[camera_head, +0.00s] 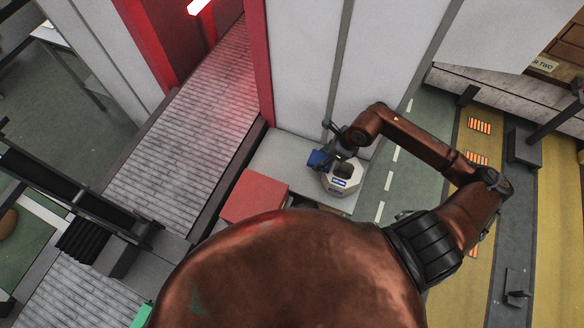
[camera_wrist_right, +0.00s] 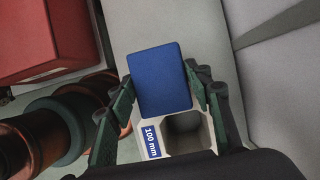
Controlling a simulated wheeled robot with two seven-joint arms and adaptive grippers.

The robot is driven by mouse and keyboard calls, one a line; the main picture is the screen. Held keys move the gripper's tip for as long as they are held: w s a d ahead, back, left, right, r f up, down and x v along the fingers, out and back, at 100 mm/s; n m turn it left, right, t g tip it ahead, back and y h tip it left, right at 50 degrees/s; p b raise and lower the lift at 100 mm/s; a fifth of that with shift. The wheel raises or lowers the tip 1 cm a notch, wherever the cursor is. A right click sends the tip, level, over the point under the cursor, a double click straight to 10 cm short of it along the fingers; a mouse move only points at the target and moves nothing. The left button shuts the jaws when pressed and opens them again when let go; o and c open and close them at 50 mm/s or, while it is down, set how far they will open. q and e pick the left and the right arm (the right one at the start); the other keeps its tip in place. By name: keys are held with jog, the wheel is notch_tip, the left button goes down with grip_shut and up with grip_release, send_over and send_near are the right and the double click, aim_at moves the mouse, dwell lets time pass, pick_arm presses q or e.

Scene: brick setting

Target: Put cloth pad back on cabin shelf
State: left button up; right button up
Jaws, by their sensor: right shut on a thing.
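The blue cloth pad (camera_head: 317,158) is at the left side of my right gripper (camera_head: 328,158), above a pale grey ledge (camera_head: 285,152). In the right wrist view the pad (camera_wrist_right: 160,78) sits between the green fingers of my right gripper (camera_wrist_right: 160,90), which is shut on it. The pad's lower end overlaps a pale block with a dark hollow (camera_wrist_right: 183,128) and a "100 mm" label. Whether the pad touches the ledge or the block, I cannot tell. My left gripper is not in view.
The pale block (camera_head: 341,184) stands on the ledge close to the gripper. A red box (camera_head: 256,194) is left of it, and also fills the wrist view's upper left (camera_wrist_right: 45,40). A grey wall panel (camera_head: 300,65) rises behind. Some ledge left of the pad is bare.

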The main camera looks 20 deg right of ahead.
jog(key=p, duration=0.1)
send_near(290, 174)
notch_tip(290, 174, up, 3)
jog(key=d, duration=0.2)
jog(key=a+f, duration=0.1)
jog(key=w+a+f, duration=0.1)
jog(key=f, duration=0.1)
jog(key=shift+w+a+f+p, duration=0.15)
jog(key=shift+w+a+f, duration=0.1)
jog(key=shift+f, duration=0.2)
jog(key=shift+w+a+f+p, duration=0.15)
jog(key=shift+a+f, duration=0.15)
jog(key=shift+f, duration=0.15)
jog(key=shift+w+a+f, duration=0.1)
jog(key=shift+a+f, duration=0.15)
jog(key=shift+f, duration=0.05)
notch_tip(290, 174, down, 2)
jog(key=shift+f+p, duration=0.1)
jog(key=shift+p, duration=0.25)
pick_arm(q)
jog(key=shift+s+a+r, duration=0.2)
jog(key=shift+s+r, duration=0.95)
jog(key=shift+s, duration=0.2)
pick_arm(e)
jog(key=shift+d+f, duration=0.1)
jog(key=shift+f, duration=0.3)
